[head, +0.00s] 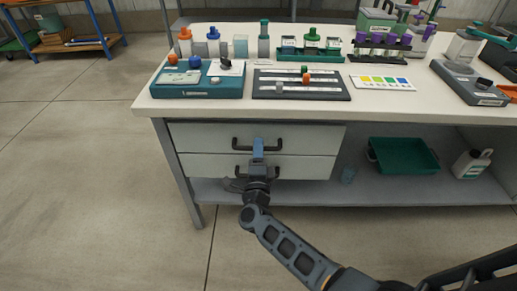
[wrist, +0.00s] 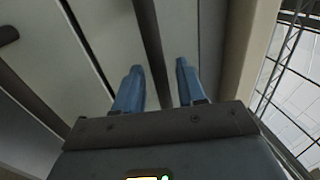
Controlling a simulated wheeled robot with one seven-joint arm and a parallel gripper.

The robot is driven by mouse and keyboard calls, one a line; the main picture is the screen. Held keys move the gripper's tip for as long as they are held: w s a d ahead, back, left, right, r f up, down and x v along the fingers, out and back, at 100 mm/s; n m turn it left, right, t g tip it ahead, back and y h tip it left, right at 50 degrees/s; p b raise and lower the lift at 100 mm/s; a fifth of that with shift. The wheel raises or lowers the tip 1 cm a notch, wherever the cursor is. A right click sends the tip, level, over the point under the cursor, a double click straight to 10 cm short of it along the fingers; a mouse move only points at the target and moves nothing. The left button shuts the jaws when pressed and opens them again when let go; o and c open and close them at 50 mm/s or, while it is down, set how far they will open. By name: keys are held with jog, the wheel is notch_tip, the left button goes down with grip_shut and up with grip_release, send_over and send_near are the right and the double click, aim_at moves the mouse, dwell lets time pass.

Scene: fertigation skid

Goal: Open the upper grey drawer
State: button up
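The upper grey drawer (head: 200,135) is a pale grey front just below the bench top, and it looks closed. Its dark bar handle (head: 240,141) is partly hidden by my gripper (head: 258,147) in the head view. In the wrist view my gripper (wrist: 158,68) is open. Its two blue fingers stand on either side of the upper handle (wrist: 148,35), with a visible gap on each side. The upper drawer front also shows behind them in the wrist view (wrist: 105,30).
The lower drawer (head: 205,166) with its own handle (head: 285,175) lies directly below. The bench top (head: 420,103) overhangs the drawers and carries bottles, racks and boards. A green tray (head: 405,170) and a white canister (head: 470,164) stand on the lower shelf.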

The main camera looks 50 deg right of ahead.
jog(key=shift+w+d+r, duration=0.1)
jog(key=shift+w+d, duration=0.2)
jog(key=shift+d, duration=0.15)
grip_shut()
dwell(0.4)
